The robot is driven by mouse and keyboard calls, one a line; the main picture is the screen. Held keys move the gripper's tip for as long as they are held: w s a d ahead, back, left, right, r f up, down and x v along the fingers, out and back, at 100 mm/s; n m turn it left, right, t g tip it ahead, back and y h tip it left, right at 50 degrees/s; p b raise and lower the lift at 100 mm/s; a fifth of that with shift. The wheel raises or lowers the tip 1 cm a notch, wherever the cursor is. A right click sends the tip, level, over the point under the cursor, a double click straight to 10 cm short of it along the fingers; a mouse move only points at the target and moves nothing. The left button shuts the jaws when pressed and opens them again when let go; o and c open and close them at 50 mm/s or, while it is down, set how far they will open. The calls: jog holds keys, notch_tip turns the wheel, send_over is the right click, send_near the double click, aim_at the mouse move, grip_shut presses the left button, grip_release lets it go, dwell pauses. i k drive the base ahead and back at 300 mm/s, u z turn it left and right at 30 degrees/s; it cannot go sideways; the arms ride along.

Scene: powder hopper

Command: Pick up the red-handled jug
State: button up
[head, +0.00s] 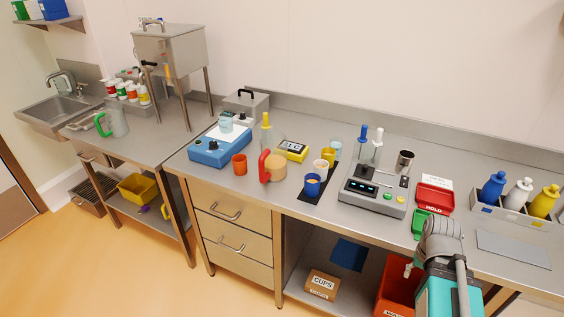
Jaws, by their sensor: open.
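The red-handled jug (277,171) stands upright on the steel bench, left of its middle. Its red handle (264,165) faces left in the picture, and its body looks tan. An orange-red cup (239,164) stands to its left and a yellow-topped bottle (266,134) close behind it. A similar jug with a green handle (116,121) stands on the lower bench at the far left. My arm shows at the lower right, well away from the red-handled jug. I cannot make out my gripper's fingers in this view.
A blue scale (218,148) is behind the orange-red cup. A dark mat with a blue cup (313,184) lies right of the jug, then a grey device (372,195). A hopper (170,50) stands at the back left. The bench front before the jug is clear.

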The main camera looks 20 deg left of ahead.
aim_at(273, 160)
jog(key=z, duration=0.15)
jog(key=k, duration=0.95)
jog(key=u, duration=0.7)
jog(key=i, duration=1)
